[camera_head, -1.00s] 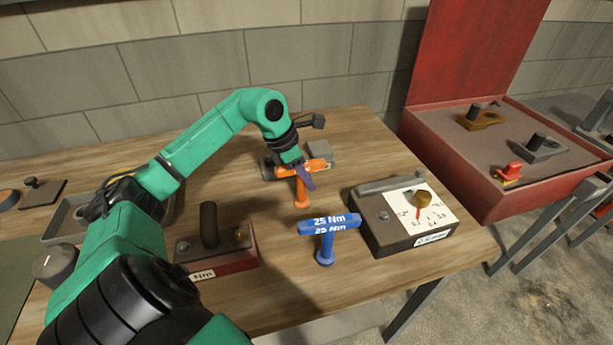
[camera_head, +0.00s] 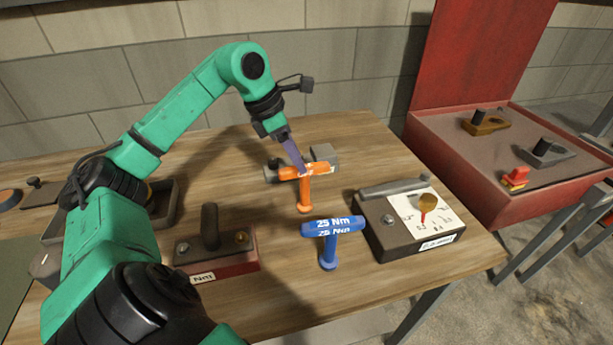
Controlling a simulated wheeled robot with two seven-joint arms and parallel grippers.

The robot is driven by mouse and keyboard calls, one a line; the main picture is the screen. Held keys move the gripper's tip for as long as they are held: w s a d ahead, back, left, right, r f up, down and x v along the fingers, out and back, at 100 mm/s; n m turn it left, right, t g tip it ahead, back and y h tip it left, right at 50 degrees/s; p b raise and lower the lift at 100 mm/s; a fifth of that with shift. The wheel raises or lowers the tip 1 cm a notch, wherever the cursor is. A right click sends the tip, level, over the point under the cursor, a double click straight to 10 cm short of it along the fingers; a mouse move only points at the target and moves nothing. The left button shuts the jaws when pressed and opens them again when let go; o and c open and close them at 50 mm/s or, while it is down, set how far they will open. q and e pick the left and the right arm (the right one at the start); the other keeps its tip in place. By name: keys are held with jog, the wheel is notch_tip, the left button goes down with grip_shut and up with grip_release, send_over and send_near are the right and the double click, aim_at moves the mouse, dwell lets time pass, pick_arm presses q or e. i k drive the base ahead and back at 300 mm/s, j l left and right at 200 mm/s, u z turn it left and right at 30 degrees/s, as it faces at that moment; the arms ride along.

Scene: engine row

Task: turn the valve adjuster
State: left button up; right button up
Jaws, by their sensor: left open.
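A dark box with a white dial plate (camera_head: 440,230) sits on the right part of the table. A gold knob (camera_head: 428,203) with a red pointer stands on its plate; I take this to be the valve adjuster. An orange T-handle tool (camera_head: 304,190) stands upright near the table's middle. A blue T-handle tool (camera_head: 328,245) marked 25 Nm stands in front of it. My left gripper (camera_head: 296,158) is open, pointing down just above the orange handle. Its purple finger overlaps the handle's top in the picture; I cannot tell whether they touch. My right gripper is out of view.
A dark red block with an upright black handle (camera_head: 210,228) stands at the front left of the table. A grey block (camera_head: 323,153) lies behind the orange tool. A red case (camera_head: 470,190) with several fittings stands to the right. Wood between the tools is clear.

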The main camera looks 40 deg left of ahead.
aim_at(427, 202)
jog(key=k+l, duration=0.55)
jog(key=l, duration=0.2)
jog(key=k+l, duration=0.6)
jog(key=l, duration=0.1)
